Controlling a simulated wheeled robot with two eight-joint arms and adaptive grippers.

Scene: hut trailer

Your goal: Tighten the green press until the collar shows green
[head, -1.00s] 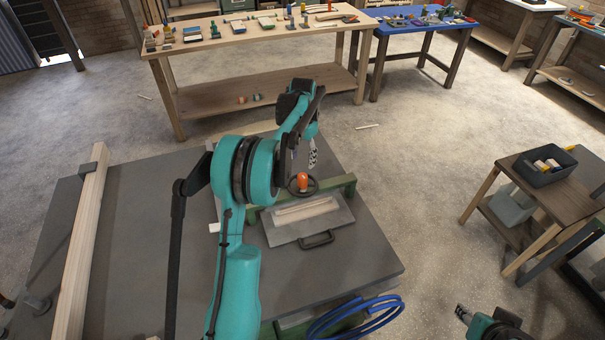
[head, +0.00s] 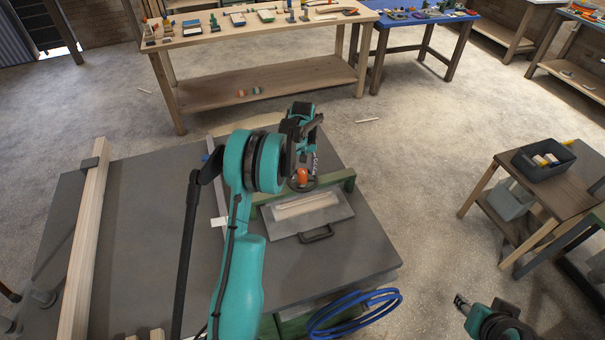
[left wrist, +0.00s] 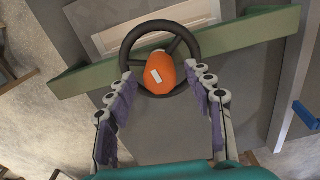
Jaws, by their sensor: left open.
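The green press shows as a green beam (head: 342,184) across the grey bench, over a grey plate holding a pale wooden panel. In the left wrist view the beam (left wrist: 246,34) carries a dark handwheel (left wrist: 198,40) with an orange hub (left wrist: 157,74). The hub also shows in the head view (head: 301,176). My left gripper (left wrist: 165,80) is open; its purple-padded fingers lie on either side of the hub, tips near the wheel's rim. Contact cannot be told. No green-showing collar can be made out. My right gripper (head: 461,302) is low at right, far from the press.
A long timber (head: 86,235) lies along the bench's left side. A blue hose coil (head: 352,312) hangs at the front edge. A wooden table with a dark bin (head: 543,163) stands at right. Open floor lies between bench and far worktables.

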